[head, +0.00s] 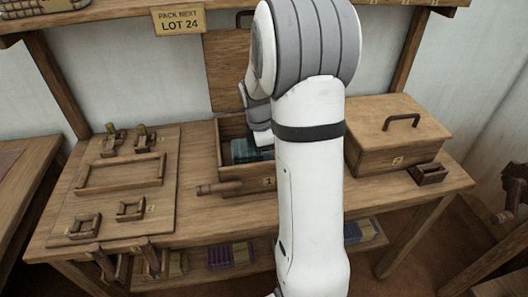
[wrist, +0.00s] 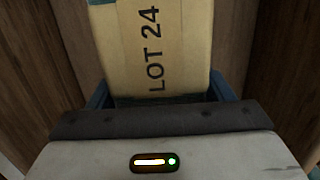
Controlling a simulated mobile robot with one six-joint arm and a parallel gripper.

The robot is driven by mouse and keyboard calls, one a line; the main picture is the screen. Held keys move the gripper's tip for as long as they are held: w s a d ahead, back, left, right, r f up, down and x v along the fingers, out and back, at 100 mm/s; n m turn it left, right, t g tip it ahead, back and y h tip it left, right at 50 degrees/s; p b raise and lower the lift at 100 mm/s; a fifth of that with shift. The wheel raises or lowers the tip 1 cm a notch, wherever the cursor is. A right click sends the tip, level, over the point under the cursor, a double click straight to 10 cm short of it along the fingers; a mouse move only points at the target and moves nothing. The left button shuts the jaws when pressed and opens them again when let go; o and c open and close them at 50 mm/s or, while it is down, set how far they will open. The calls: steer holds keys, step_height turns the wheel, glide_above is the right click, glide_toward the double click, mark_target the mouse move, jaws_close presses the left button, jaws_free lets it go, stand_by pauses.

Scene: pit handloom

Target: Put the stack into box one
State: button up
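The stack (wrist: 160,50) is a teal bundle with a cream band reading LOT 24. In the head view the teal stack (head: 250,150) shows inside the open wooden box one (head: 268,182), marked 1. My gripper (wrist: 160,92) has a blue finger against each side of the stack and looks shut on it. Wooden box walls stand on both sides in the wrist view. In the head view my arm hides the gripper's fingers and the right part of the box. I cannot tell whether the stack touches the box floor.
Box one's lid (head: 228,80) stands upright behind it. A lidded box (head: 397,160) stands to the right, near a small wooden block (head: 428,173). A wooden board (head: 115,190) with frames and blocks lies left. A sign (head: 178,19) reads LOT 24. A handle (head: 218,187) lies by box one.

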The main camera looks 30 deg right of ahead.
steer(key=shift+o, duration=1.2)
steer(key=shift+r, duration=0.15)
steer(key=r, duration=0.4)
steer(key=a+r+p, duration=0.1)
steer(key=r, duration=0.2)
steer(key=r+p, duration=0.1)
steer(key=r, duration=0.3)
steer(key=shift+w+a+r, duration=0.2)
steer(key=shift+a+r, duration=0.05)
steer(key=shift+r, duration=0.1)
steer(key=s+a+m+t, duration=0.1)
steer(key=s+a+m, duration=0.5)
steer(key=s, duration=0.3)
steer(key=s+a+m+t+y, duration=0.1)
steer(key=s+a+m, duration=0.6)
steer(key=s, duration=0.3)
steer(key=shift+f+m, duration=0.45)
steer(key=shift+m, duration=0.45)
steer(key=shift+r, duration=0.1)
